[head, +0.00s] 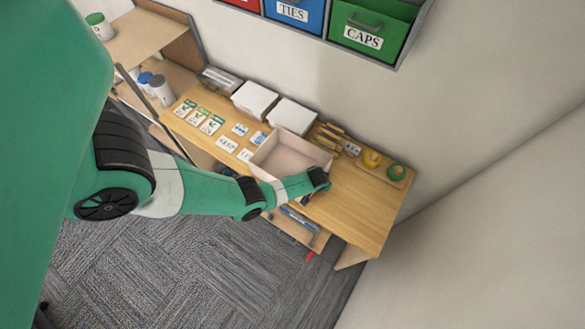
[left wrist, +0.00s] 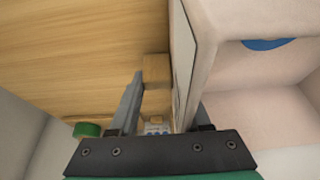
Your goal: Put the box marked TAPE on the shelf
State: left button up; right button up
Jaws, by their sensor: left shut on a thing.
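An open pale box (head: 289,158) is at the worktable's front edge, with its open side up. Its label is not readable, so I cannot confirm the TAPE marking. In the left wrist view its wall (left wrist: 203,28) stands close up on the right, and a blue round thing (left wrist: 266,44) shows inside. My left gripper (left wrist: 158,103) is shut on the box's wall. In the head view the left gripper (head: 318,178) is at the box's right side. A wooden shelf (head: 146,38) stands at the upper left. My right gripper is not in view.
Jars (head: 161,90) stand by the shelf. Red, blue and green bins (head: 372,28) hang on the wall.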

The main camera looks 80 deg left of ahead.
pick_arm(q)
grip_shut()
jog(key=shift+r, duration=0.1)
